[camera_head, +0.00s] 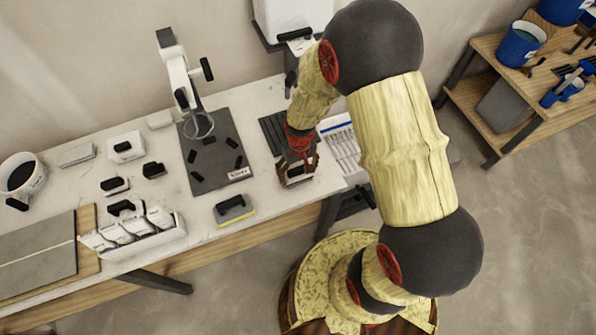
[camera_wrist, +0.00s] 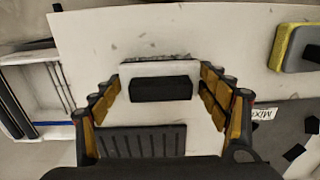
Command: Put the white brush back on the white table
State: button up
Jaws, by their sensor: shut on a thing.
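The white brush (camera_wrist: 132,72), a pale block with a black grip on top, sits between the two fingers of my gripper (camera_wrist: 160,88) in the wrist view. The fingers close on its two ends. In the head view my gripper (camera_head: 298,168) points down over the front right part of the white table (camera_head: 275,207), with the brush at its tips. The white tabletop (camera_wrist: 225,35) shows below the brush in the wrist view. I cannot tell whether the brush touches it.
A black ribbed pad (camera_head: 272,128) lies behind my gripper. A dark mat (camera_head: 206,168) and a grey-yellow sponge (camera_head: 234,208) lie to the left. A white tray of tools (camera_head: 340,145) is close on the right. Tabletop between sponge and gripper is clear.

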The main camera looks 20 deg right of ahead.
jog(key=shift+f, duration=0.2)
jog(key=o, duration=1.3)
jog(key=shift+r, duration=0.1)
notch_tip(320, 180, up, 12)
jog(key=p, duration=0.3)
notch_tip(320, 180, up, 9)
jog(key=t, duration=0.1)
send_over(299, 169)
jog(key=s+r+t, duration=0.1)
jog(key=s+r, duration=0.3)
jog(key=r, duration=0.2)
jog(key=s+r+t, duration=0.2)
jog(key=s+r, duration=0.3)
jog(key=r, duration=0.2)
jog(key=s+r+t, duration=0.1)
jog(key=s+r, duration=0.4)
jog(key=r, duration=0.1)
jog(key=shift+a+r+t, duration=0.2)
jog(key=shift+r+t, duration=0.1)
jog(key=shift+r, duration=0.1)
